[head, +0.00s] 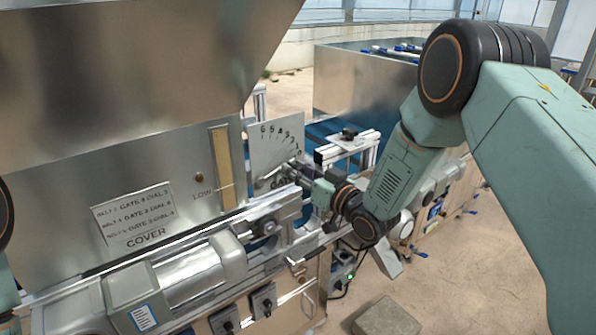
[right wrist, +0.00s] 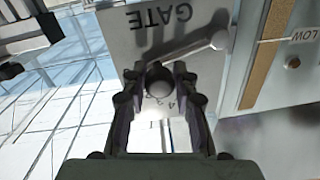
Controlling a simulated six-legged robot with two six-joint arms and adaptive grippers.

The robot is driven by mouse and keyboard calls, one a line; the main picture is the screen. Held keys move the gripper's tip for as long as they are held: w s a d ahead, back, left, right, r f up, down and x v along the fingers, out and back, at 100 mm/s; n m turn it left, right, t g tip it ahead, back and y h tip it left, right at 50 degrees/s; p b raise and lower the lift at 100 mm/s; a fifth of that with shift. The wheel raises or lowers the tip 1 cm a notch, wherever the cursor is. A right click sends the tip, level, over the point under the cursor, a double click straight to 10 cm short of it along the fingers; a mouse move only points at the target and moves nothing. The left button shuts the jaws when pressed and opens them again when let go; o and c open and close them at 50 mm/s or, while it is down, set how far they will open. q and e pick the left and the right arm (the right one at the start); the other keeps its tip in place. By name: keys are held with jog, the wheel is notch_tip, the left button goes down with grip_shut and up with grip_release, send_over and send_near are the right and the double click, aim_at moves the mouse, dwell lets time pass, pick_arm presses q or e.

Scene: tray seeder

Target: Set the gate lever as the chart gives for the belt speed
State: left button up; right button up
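The gate scale plate (head: 274,140) has tick marks and numbers and stands beside the hopper; the word GATE shows upside down on it in the right wrist view (right wrist: 140,40). The lever arm (right wrist: 195,48) runs from a round pivot to a dark round knob (right wrist: 158,82), near the 3 and 4. My right gripper (right wrist: 159,88) is open, its fingers on either side of the knob; they do not clearly touch it. In the head view the right gripper (head: 302,176) hides the knob. The chart (head: 133,213) lists belt, gate and dial numbers, too small to read surely. My left gripper is out of view.
A slot gauge marked LOW (head: 222,168) is on the hopper wall. A metal rail and motor housing (head: 190,275) lie below the chart. Switch boxes (head: 264,300) line the front. A grey block (head: 386,317) lies on the open floor.

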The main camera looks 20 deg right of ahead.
jog(key=shift+d, duration=0.1)
jog(key=shift+c, duration=0.7)
grip_shut()
jog(key=shift+s+a+r+n, duration=0.1)
jog(key=shift+a+r+n, duration=0.1)
jog(key=shift+r+n, duration=0.3)
jog(key=shift+a+r+n, duration=0.15)
jog(key=shift+r+n, duration=0.15)
jog(key=shift+n, duration=0.4)
jog(key=shift+s+a+r+n+p, duration=0.15)
jog(key=shift+a+r+n, duration=0.1)
jog(key=shift+n, duration=0.25)
jog(key=shift+a+r+n+p, duration=0.15)
jog(key=shift+r+n, duration=0.1)
jog(key=shift+n, duration=0.25)
jog(key=o, duration=0.7)
grip_release()
jog(key=shift+d, duration=0.1)
